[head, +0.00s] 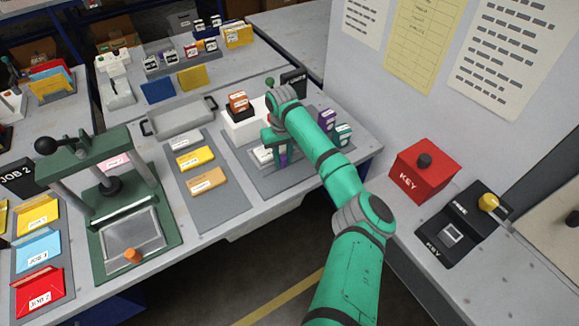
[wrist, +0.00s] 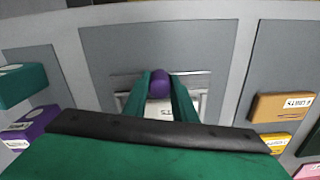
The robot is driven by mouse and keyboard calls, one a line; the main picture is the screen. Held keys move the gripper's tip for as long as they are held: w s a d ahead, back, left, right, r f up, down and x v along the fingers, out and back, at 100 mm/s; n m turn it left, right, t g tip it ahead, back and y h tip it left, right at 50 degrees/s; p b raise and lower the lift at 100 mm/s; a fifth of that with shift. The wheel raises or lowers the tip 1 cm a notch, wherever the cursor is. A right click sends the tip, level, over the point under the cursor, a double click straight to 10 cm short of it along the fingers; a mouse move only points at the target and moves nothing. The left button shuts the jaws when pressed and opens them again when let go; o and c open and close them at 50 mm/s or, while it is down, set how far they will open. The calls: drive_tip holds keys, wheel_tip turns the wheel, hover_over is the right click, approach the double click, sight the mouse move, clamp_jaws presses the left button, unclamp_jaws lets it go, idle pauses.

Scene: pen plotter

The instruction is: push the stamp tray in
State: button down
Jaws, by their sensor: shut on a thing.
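My gripper (wrist: 160,88) points down over a grey mat and is shut on a purple rounded knob (wrist: 159,82). Around and under the knob is a pale tray-like frame (wrist: 202,100) with a light face, mostly hidden by my fingers; I cannot tell how far in it sits. In the head view my gripper (head: 278,155) is in front of a white unit (head: 240,130) with an orange-brown block (head: 238,101) on top. A white labelled piece (head: 262,155) shows beside the fingers, and a bit of purple between them. The tray itself is largely hidden there.
Purple and teal stamps (head: 326,120) stand on the mat right of my gripper. A mat with yellow and orange boxes (head: 207,180) lies to the left, then a green press (head: 108,195). A red key box (head: 424,170) stands at the right. Bare table lies at the front.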

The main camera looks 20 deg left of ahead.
drive_tip(key=shift+w+a+r, duration=0.1)
drive_tip(key=shift+w+a, duration=1.1)
drive_tip(key=shift+a, duration=0.2)
drive_tip(key=c, duration=1.5)
unclamp_jaws()
drive_tip(key=shift+o, duration=0.2)
drive_tip(key=shift+s, duration=0.1)
wheel_tip(320, 180, up, 11)
